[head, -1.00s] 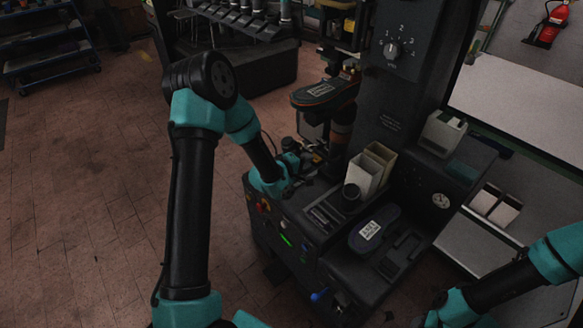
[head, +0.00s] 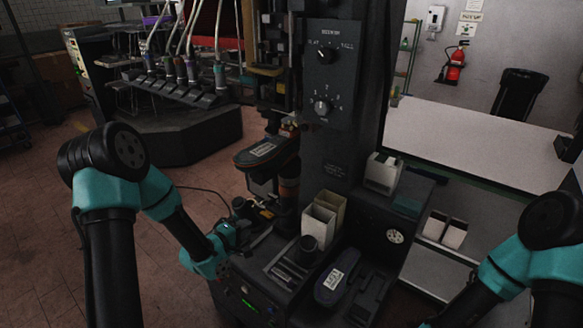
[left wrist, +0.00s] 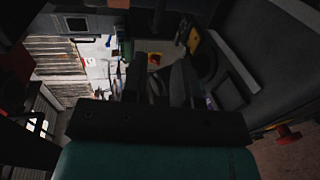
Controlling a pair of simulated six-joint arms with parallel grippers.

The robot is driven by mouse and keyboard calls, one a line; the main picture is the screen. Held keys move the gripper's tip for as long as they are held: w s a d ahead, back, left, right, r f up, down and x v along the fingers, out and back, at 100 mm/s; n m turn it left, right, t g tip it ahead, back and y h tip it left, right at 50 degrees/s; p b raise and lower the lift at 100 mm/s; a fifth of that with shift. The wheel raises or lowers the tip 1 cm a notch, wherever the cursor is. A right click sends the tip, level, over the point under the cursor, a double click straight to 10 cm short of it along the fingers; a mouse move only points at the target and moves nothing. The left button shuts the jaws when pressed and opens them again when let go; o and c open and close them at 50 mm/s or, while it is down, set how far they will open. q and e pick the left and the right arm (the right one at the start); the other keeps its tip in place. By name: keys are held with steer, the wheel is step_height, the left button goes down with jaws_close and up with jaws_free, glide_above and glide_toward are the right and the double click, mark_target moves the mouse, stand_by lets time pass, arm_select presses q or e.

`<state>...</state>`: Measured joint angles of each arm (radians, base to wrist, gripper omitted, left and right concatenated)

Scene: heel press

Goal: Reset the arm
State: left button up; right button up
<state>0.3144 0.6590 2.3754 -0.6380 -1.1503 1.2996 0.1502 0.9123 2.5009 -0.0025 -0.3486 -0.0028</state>
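My left arm reaches in from the left. Its gripper (head: 252,211) is at the left side of the dark press machine (head: 345,150), low beside the press column. In the left wrist view the two dark fingers (left wrist: 160,82) stand apart, with nothing clear between them. My right arm comes in at the lower right of the head view, and its gripper end is cut off by the bottom edge. A dark shoe-shaped piece with a light label (head: 265,150) sits on the press at column height. Another dark labelled piece (head: 331,284) lies on the machine's front deck.
Two pale open bins (head: 322,220) stand on the deck just right of my left gripper. A dark cylinder and a gauge (head: 395,237) are near them. A white-topped bench (head: 470,145) is behind at the right.

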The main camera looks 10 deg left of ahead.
arm_select(q)
steer(key=s+d+f+m+g+y, duration=0.1)
steer(key=s+d+f+m+g, duration=0.3)
steer(key=f, duration=0.3)
steer(key=s+d+f+m+g, duration=0.1)
steer(key=s+f+m+g, duration=0.15)
steer(key=s+f, duration=0.4)
steer(key=s+d+f+m+g, duration=0.2)
steer(key=s+f+g, duration=0.1)
steer(key=s, duration=0.3)
steer(key=s+d+f+m+g, duration=0.2)
steer(key=s+f+m+g, duration=0.1)
steer(key=s, duration=0.3)
steer(key=shift+s+d+f+g+y, duration=0.15)
steer(key=shift+g+y, duration=0.25)
steer(key=shift+g, duration=0.15)
steer(key=shift+c, duration=0.3)
